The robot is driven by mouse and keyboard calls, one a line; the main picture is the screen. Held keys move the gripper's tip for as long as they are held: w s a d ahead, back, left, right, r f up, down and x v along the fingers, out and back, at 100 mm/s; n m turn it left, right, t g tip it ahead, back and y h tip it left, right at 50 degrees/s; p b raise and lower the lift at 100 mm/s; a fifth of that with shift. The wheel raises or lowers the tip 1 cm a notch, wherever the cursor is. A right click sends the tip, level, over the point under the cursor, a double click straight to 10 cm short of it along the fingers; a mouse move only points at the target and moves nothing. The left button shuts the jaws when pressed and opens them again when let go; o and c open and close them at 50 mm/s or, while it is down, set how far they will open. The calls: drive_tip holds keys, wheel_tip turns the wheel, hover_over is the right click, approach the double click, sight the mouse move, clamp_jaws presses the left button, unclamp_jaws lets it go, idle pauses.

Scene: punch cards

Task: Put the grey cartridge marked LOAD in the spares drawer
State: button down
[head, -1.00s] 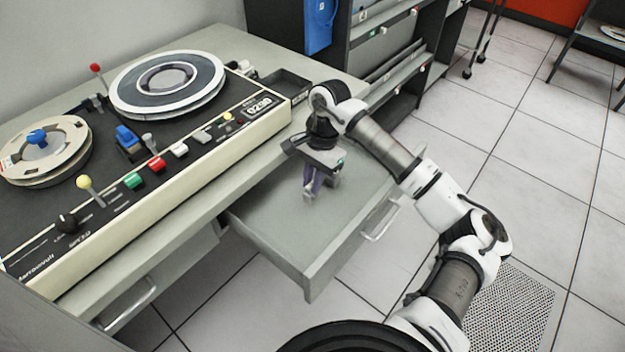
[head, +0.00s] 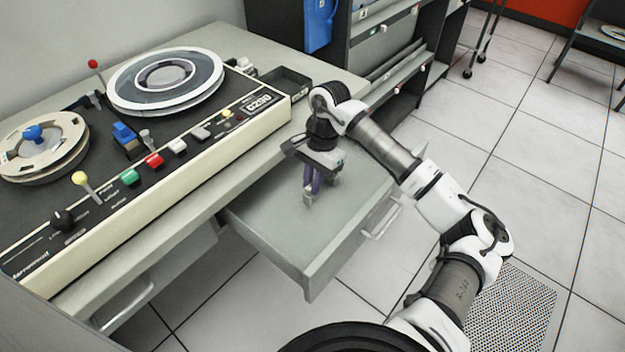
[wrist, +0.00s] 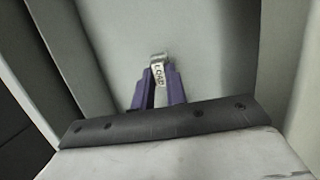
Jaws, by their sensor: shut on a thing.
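The grey cartridge (wrist: 158,62), with LOAD on its pale label, sits between my fingertips in the wrist view. In the head view it shows as a small grey piece (head: 308,198) at the lower end of the purple fingers. My gripper (head: 314,188) is shut on it and points down inside the outline of the open drawer (head: 265,214). The drawer is pulled out from under the desk, and the part of its floor I can see looks bare. I cannot tell whether the cartridge touches the floor.
The tape deck (head: 150,185) with two reels stands on the desk, left of the drawer. A small dark open tray (head: 285,82) is at the deck's far right end. The drawer's front panel (head: 350,240) has a metal handle (head: 383,220).

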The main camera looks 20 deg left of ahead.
sight(308, 188)
drive_tip(key=shift+w+b+x, duration=0.2)
drive_tip(key=shift+b+x, duration=0.75)
drive_tip(key=shift+b, duration=0.25)
drive_tip(key=shift+w+b+x, duration=0.25)
drive_tip(key=shift+b+x, duration=0.7)
drive_tip(key=shift+b, duration=0.25)
idle(0.5)
drive_tip(key=c, duration=1.3)
unclamp_jaws()
drive_tip(key=shift+d, duration=0.15)
drive_tip(key=shift+c, duration=1.1)
drive_tip(key=shift+s+a+r+p+v, duration=0.1)
drive_tip(key=shift+s+p+v, duration=0.3)
drive_tip(key=shift+v, duration=0.9)
drive_tip(key=shift+s+a+r+p+v, duration=0.15)
drive_tip(key=shift+p+v, duration=0.5)
drive_tip(key=shift+v, duration=0.65)
drive_tip(key=shift+s+a+p+v, duration=0.1)
drive_tip(key=shift+s+p+v, duration=0.3)
drive_tip(key=shift+v, duration=0.9)
drive_tip(key=shift+f, duration=0.1)
